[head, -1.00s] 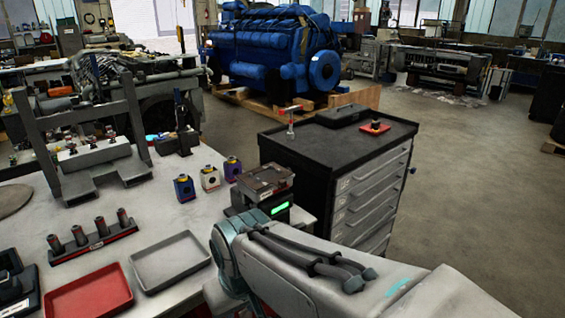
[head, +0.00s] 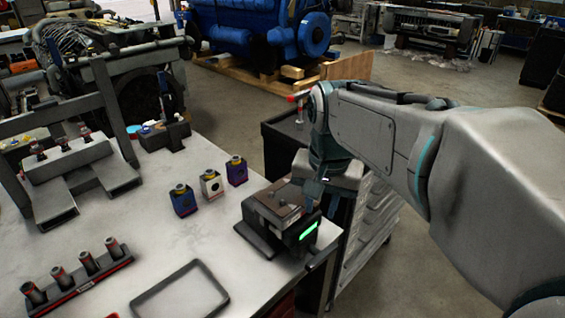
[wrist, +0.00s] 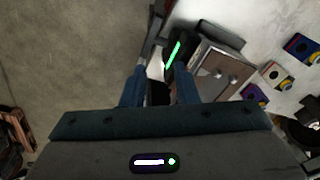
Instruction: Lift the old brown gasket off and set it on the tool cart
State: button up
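The brown gasket (head: 281,203) appears as a thin brown layer on top of the grey block fixture (head: 262,238) at the bench's right edge. Brown also shows on the fixture in the wrist view (wrist: 216,72). My gripper (head: 332,200) hangs just right of the fixture, beyond the bench edge. In the wrist view my gripper (wrist: 160,90) has its two fingers apart with nothing between them, and the fixture lies ahead and to the right. The tool cart (head: 276,130) stands behind my arm, which hides most of its top.
Purple, white and blue small blocks (head: 211,185) stand left of the fixture. A rack of several cylinders (head: 75,275) and a grey tray (head: 180,290) lie nearer. A grey frame (head: 75,165) stands at left. A blue engine (head: 255,30) is at the back.

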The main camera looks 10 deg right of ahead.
jog(key=w+r+m+g+p, duration=0.1)
jog(key=w+r+m+p, duration=0.2)
jog(key=w+r+m, duration=0.35)
jog(key=shift+n, duration=0.55)
jog(key=f, duration=0.6)
jog(key=shift+d, duration=0.2)
jog(key=shift+s+d+f+p, duration=0.1)
jog(key=shift+f+p, duration=0.15)
jog(key=shift+f, duration=1.05)
jog(key=shift+d+f+p, duration=0.1)
jog(key=shift+f+p, duration=0.1)
jog(key=shift+f, duration=1.1)
grip_shut()
